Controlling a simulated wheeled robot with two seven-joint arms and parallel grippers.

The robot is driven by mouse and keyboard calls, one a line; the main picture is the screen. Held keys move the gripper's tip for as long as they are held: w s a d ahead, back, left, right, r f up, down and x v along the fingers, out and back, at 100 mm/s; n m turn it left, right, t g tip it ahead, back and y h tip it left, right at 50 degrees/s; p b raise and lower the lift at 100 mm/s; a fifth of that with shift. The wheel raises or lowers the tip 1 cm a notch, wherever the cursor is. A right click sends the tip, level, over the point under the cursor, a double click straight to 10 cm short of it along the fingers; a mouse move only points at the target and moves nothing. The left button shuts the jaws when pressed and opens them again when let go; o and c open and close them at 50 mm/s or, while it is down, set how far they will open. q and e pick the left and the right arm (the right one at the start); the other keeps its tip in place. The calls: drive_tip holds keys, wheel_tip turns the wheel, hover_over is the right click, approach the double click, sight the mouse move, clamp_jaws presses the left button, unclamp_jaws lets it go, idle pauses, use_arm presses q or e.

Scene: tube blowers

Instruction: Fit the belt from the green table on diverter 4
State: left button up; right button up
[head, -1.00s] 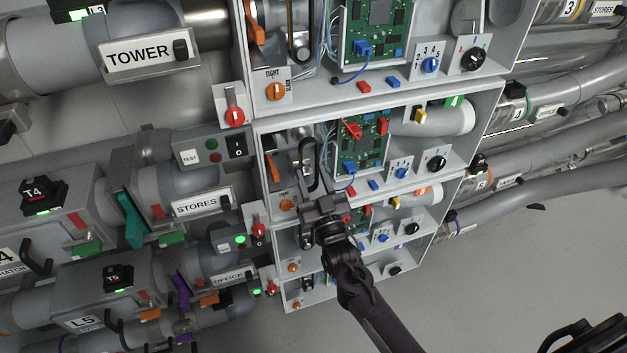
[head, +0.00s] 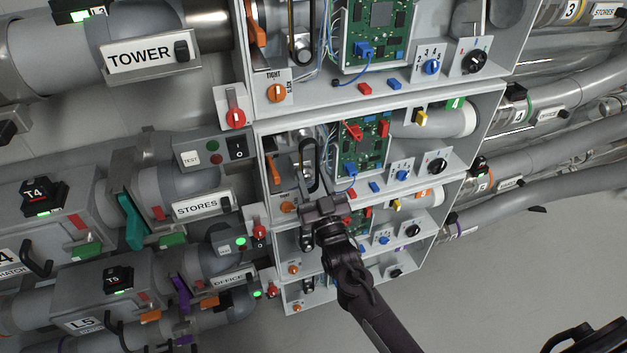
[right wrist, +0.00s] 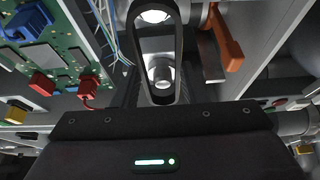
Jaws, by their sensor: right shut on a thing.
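The black belt (head: 317,157) is a long upright loop in front of the open second box (head: 263,165), beside the STORES unit. My right gripper (head: 322,205) is shut on its lower end, at the box's lower front edge. In the right wrist view the belt (right wrist: 179,60) rises from behind my gripper (right wrist: 160,108). A bright round metal pulley (right wrist: 162,76) and another round metal part (right wrist: 154,16) show inside the loop's outline. I cannot tell whether the belt sits around them or in front. My left gripper and the green table are out of view.
An orange lever (head: 272,171) stands left of the belt, a green circuit board (head: 372,160) with wires to its right. An orange knob (head: 288,207) is below. Similar boxes lie above and below; pipes run on both sides. Open grey floor (head: 520,270) is at lower right.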

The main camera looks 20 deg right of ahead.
drive_tip(key=shift+w+b, duration=0.95)
drive_tip(key=shift+w, duration=0.55)
idle(1.8)
drive_tip(key=o, duration=1.1)
drive_tip(key=shift+c, duration=0.2)
drive_tip(key=b+v, duration=0.2)
drive_tip(key=v, duration=0.6)
drive_tip(key=s+f+g, duration=0.3)
drive_tip(key=s+f, duration=0.1)
drive_tip(key=f, duration=0.7)
drive_tip(key=s+f+n+g, duration=0.1)
drive_tip(key=s+f+g, duration=0.25)
drive_tip(key=f, duration=0.85)
drive_tip(key=s+f+g, duration=0.4)
drive_tip(key=f, duration=0.7)
drive_tip(key=s+d+f+g, duration=0.1)
drive_tip(key=s+f+g, duration=0.2)
drive_tip(key=s+f, duration=0.3)
drive_tip(key=s+d+f+g, duration=0.2)
drive_tip(key=s+f+g, duration=0.2)
drive_tip(key=s, duration=1.3)
drive_tip(key=s+d+f+n+g, duration=0.1)
drive_tip(key=s+f+g, duration=0.3)
drive_tip(key=s+f, duration=0.6)
drive_tip(key=shift+s+d+f+h, duration=0.25)
drive_tip(key=shift+s+d+h, duration=0.15)
drive_tip(key=shift+s+d, duration=0.3)
